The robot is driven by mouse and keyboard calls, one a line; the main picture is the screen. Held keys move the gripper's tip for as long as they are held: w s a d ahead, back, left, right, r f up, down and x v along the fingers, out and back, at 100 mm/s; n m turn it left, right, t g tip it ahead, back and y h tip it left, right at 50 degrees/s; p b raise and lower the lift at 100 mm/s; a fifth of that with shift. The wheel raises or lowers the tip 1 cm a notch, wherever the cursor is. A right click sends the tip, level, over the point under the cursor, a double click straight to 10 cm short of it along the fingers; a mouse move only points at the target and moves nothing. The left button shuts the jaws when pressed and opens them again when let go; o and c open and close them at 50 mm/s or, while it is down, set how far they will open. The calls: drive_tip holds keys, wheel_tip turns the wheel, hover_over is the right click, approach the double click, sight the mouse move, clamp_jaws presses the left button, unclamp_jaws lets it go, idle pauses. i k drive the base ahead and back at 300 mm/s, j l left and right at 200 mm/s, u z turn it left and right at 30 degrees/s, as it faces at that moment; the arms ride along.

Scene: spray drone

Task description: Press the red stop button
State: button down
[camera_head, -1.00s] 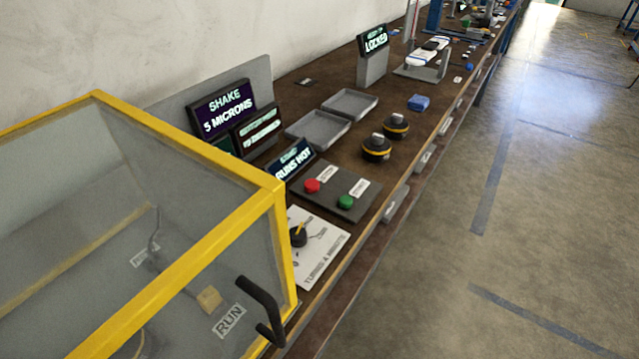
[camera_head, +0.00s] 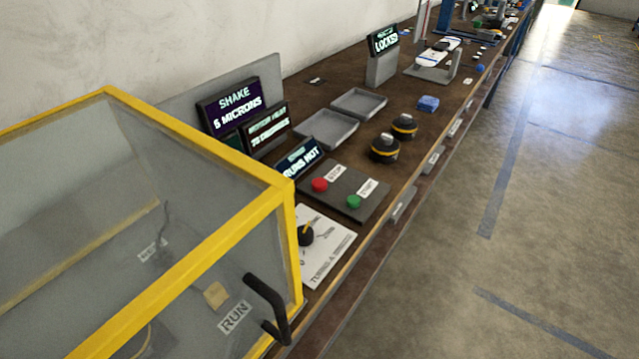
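The red stop button (camera_head: 320,185) is a round cap on the left of a dark grey panel (camera_head: 341,193) on the bench. A small white label stands behind it. A green button (camera_head: 354,202) sits to its right on the same panel, with its own label. Nothing covers the red button in this view. My gripper is not in view.
A yellow-framed clear enclosure (camera_head: 195,145) with a black handle (camera_head: 266,305) fills the left foreground. A dial plate (camera_head: 325,250) lies in front of the panel. Screens (camera_head: 232,106), black-and-yellow knobs (camera_head: 385,149) and grey trays (camera_head: 327,129) stand behind. The floor (camera_head: 520,220) at right is clear.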

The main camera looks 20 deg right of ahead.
sight(318, 185)
drive_tip(key=i+j+z, duration=0.15)
drive_tip(key=z, duration=0.2)
drive_tip(key=i+j+z, duration=0.1)
drive_tip(key=j+z, duration=0.3)
drive_tip(key=l, duration=0.1)
